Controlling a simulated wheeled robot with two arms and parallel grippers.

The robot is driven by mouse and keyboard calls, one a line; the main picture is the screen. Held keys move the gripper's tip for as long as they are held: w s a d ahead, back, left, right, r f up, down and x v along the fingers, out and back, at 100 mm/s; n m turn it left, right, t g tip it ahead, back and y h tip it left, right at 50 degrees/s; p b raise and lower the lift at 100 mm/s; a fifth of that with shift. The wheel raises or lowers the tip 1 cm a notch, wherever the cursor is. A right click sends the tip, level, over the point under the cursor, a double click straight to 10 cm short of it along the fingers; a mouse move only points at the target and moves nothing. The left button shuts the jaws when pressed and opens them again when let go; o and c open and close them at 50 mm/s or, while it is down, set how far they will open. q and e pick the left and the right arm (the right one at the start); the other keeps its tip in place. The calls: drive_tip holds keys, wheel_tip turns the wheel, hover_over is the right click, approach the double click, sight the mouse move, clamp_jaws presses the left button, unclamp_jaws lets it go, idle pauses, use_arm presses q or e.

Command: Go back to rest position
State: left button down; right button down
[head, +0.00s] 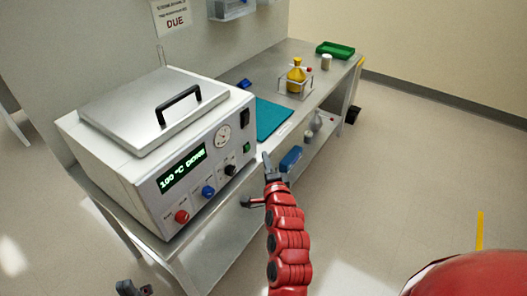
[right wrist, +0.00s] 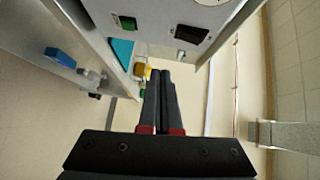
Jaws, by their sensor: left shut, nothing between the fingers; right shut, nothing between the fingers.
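My right gripper (head: 267,160) is shut and empty. It points up the picture, in front of the table's edge and just right of the white heating unit (head: 150,185). In the right wrist view its two fingers (right wrist: 160,78) lie side by side with nothing between them.
The metal table (head: 235,215) runs to the back right. On it are a teal mat (head: 268,118), a rack with a yellow flask (head: 296,76) and a green tray (head: 335,49). A blue box (head: 291,158) is on the lower shelf. The floor at right is open.

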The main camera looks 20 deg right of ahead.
drive_tip(key=shift+s+a, duration=0.1)
drive_tip(key=shift+s, duration=0.25)
idle(0.3)
